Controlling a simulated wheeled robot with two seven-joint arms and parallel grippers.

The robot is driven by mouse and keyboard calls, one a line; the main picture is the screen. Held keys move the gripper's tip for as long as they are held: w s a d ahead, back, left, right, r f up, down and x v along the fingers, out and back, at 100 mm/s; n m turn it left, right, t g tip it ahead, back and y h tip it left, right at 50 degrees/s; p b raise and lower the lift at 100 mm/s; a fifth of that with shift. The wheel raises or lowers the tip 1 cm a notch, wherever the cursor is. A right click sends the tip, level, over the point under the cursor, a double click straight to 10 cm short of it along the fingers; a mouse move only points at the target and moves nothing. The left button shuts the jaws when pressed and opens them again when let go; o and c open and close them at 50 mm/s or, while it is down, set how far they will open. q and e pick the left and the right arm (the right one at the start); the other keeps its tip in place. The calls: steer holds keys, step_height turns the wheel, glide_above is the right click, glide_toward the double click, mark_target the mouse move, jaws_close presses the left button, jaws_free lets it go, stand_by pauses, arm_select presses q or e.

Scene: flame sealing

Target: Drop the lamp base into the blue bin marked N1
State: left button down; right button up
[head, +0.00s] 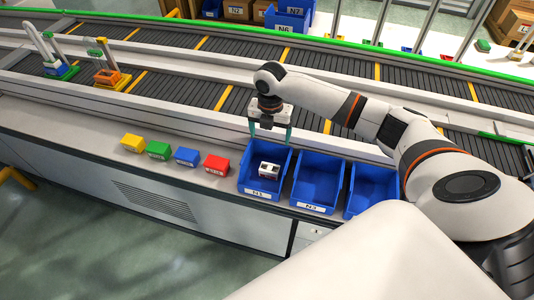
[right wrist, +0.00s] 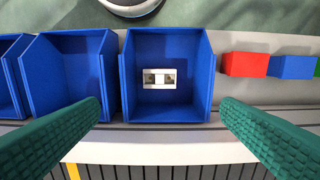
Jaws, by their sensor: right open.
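The blue bin marked N1 (head: 246,187) stands on the counter and is the leftmost of the row of bins in the head view; it also shows in the right wrist view (right wrist: 196,103). A small white and dark block, which looks like the lamp base (head: 268,171), lies inside this bin; it also shows in the right wrist view (right wrist: 159,79). My right gripper (head: 270,139) is open and empty above the back part of the bin. Its green fingers frame the bin in the right wrist view (right wrist: 160,112). My left gripper is not in view.
Two more blue bins, N2 (head: 316,195) and another (head: 368,186), stand right of N1. Red (head: 217,165), blue (head: 187,157), green (head: 158,149) and yellow (head: 132,143) blocks sit left of it. A conveyor (head: 190,80) with coloured assemblies runs behind the counter.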

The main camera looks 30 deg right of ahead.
step_height(320, 180, up, 7)
steer(key=shift+r+b, duration=0.2)
steer(key=shift+b, duration=0.2)
